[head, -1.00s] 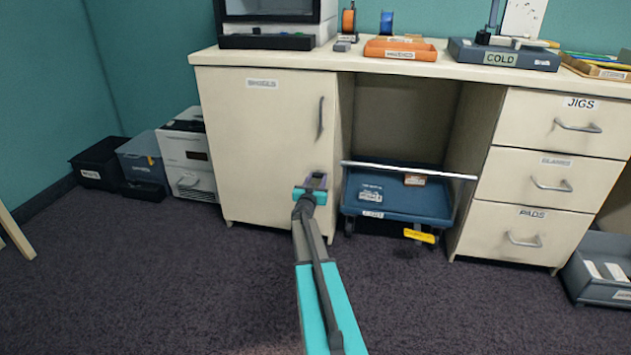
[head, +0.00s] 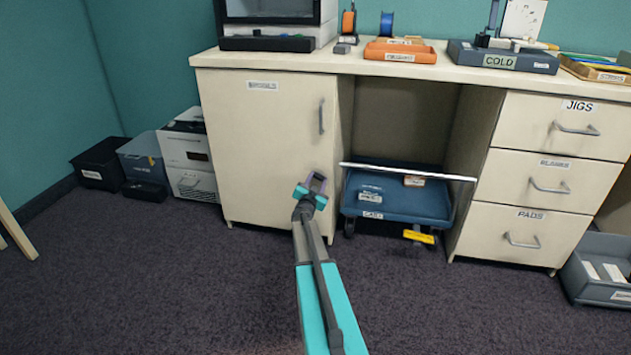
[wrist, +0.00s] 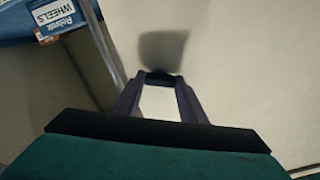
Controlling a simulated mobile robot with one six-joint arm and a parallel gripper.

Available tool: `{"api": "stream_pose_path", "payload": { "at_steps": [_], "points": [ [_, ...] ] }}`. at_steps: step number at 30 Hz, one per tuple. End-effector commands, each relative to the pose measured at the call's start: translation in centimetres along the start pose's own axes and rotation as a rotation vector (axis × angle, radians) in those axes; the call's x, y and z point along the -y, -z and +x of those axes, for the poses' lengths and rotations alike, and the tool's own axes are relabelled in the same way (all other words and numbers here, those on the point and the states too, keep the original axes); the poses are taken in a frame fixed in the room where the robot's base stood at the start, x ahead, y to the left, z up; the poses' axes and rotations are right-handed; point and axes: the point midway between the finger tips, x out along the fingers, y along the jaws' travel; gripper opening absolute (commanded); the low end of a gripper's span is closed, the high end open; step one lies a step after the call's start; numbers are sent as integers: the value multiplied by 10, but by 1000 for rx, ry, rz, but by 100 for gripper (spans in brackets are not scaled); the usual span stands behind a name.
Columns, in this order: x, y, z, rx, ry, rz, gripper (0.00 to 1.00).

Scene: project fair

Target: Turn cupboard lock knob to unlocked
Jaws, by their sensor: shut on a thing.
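The cream cupboard (head: 262,140) stands left of the knee space, its door closed, with a grey vertical handle (head: 321,116). My gripper (head: 317,181) is at the lower right part of this door, below the handle. In the wrist view, my gripper's two dark fingers (wrist: 160,82) close in on a small dark knob (wrist: 160,75) at the door face. A dark shadow lies on the door just beyond it. The fingers hide most of the knob, so its pointing direction and any lock marks cannot be read. In the head view the gripper covers the knob.
A blue cart (head: 395,205) with small boxes stands under the bench right of the cupboard. A labelled drawer unit (head: 548,185) is farther right. Bins (head: 100,165) and a white machine (head: 187,155) stand to the left. The carpet in front is clear.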

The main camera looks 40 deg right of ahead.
Motion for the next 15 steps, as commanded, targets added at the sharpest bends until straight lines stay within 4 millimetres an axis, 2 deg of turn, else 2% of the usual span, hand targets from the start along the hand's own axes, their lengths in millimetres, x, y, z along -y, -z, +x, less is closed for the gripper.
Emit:
{"api": "stream_pose_path", "payload": {
  "at_steps": [15],
  "points": [
    [-5, 2, 2, -9, -6, 471, 15]
  ]
}}
